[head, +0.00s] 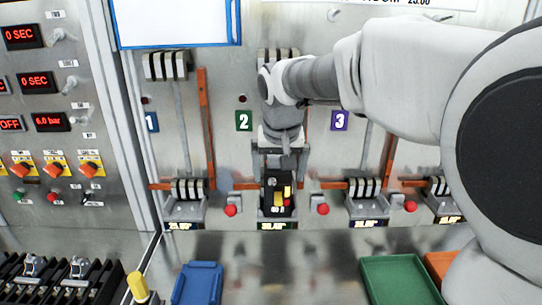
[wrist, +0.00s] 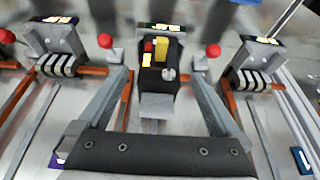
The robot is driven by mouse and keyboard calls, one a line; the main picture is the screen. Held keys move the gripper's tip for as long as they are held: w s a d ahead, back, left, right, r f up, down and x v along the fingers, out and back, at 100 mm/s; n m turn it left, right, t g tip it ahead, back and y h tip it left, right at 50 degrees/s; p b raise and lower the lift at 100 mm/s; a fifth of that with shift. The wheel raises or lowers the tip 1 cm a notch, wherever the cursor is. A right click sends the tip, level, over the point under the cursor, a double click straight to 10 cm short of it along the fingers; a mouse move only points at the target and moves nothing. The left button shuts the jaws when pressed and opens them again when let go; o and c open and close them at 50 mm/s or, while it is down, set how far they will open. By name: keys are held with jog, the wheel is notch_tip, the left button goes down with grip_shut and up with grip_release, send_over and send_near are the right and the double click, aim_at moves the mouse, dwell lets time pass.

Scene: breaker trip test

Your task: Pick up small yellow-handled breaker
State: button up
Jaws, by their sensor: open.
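The small black breaker (head: 279,199) with a yellow handle sits in the lower socket of the column marked 2 on the upright panel. In the wrist view the breaker (wrist: 158,84) shows its yellow handle, a red part and a round metal knob. My gripper (head: 280,165) is in front of that socket in the head view. In the wrist view my gripper (wrist: 158,95) is open, with one finger on each side of the breaker and visible gaps between. Whether the fingers touch the breaker's sides lower down cannot be told.
Red buttons (head: 230,210) (head: 323,209) flank the socket. Neighbouring empty-looking sockets (head: 184,208) (head: 368,208) stand left and right. A blue tray (head: 198,284), a green tray (head: 400,281) and a black rack (head: 60,280) lie on the metal bench below. A yellow-topped post (head: 138,287) stands between rack and blue tray.

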aim_at(277, 164)
jog(key=shift+w, duration=1.65)
jog(key=w+p, duration=0.1)
jog(key=w, duration=0.2)
jog(key=shift+w, duration=0.35)
jog(key=shift+x, duration=0.9)
jog(key=shift+f, duration=0.6)
jog(key=shift+c, duration=0.3)
jog(key=shift+r, duration=0.1)
grip_shut()
